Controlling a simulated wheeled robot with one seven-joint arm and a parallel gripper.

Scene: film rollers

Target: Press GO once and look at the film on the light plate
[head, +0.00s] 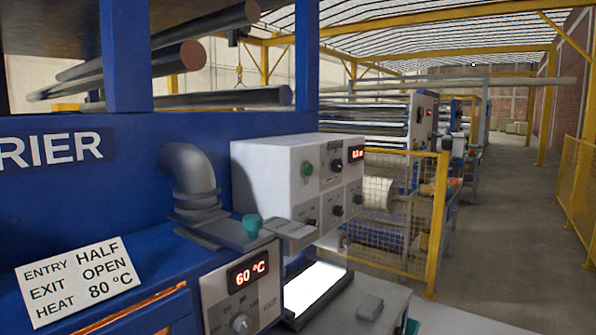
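A grey control box (275,185) stands right of centre beside the blue machine. On its front is a green round button (307,168); its label is too small to read, so I cannot tell whether it is GO. Black knobs and a small red display (356,153) are on the same face. The light plate (317,290) glows plain white below the box, in a dark frame. I cannot make out any film on it; its upper part is partly hidden. My gripper is not in view.
A grey pipe (189,172) and a flat slide with a teal knob (252,223) stick up on the blue machine. A panel display (248,273) reads 60 °C; a card (80,280) says HALF, OPEN, 80 °C. A yellow mesh guard (400,205) stands behind; the right aisle is clear.

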